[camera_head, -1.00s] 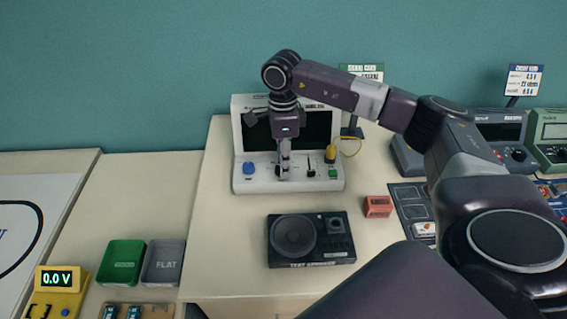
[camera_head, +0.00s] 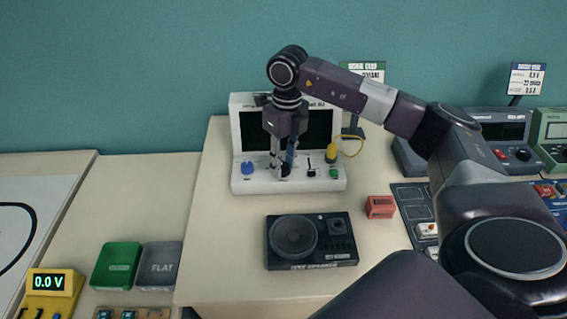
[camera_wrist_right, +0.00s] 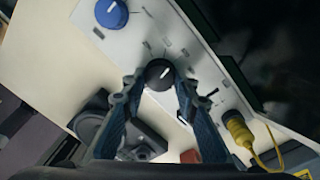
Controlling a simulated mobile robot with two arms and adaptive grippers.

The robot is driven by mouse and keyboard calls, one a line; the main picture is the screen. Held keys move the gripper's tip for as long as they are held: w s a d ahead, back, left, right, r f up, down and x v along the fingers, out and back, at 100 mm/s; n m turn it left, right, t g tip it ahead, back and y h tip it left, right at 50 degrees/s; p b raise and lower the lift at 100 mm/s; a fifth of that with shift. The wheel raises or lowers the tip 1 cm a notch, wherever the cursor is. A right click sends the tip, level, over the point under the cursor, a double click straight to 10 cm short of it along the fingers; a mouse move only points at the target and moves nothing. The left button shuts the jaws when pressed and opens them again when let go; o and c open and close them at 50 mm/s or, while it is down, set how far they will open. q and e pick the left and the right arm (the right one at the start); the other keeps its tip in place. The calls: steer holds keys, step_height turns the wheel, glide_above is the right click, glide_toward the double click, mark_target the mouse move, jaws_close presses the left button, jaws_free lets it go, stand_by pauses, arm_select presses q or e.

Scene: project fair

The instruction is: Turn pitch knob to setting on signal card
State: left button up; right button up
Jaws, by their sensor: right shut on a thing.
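A white instrument (camera_head: 240,183) with a dark screen stands on the table. Its front ledge carries a blue knob (camera_head: 247,168), a black knob (camera_wrist_right: 159,73) with a white pointer line, a small black slider or switch (camera_head: 310,168) and a green button (camera_head: 335,172). My right gripper (camera_head: 284,168) reaches down to the ledge; in the right wrist view its fingertips (camera_wrist_right: 158,84) are closed on the sides of the black knob. Labels are too small to read. The signal card (camera_head: 362,70) stands behind the instrument, partly hidden by my right arm; its setting is unreadable. My left gripper is out of view.
A black test speaker (camera_head: 310,240) lies in front of the instrument, with a red block (camera_head: 380,207) to its right. A yellow plug (camera_head: 331,155) with a cable is at the ledge's right. More instruments (camera_head: 503,135) stand farther right.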

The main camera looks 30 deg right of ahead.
mark_target(285, 164)
steer(key=shift+r+m, duration=0.1)
steer(key=shift+m, duration=0.8)
steer(key=o, duration=1.2)
steer(key=shift+c, duration=0.2)
step_height(285, 164, up, 12)
steer(key=shift+d, duration=0.3)
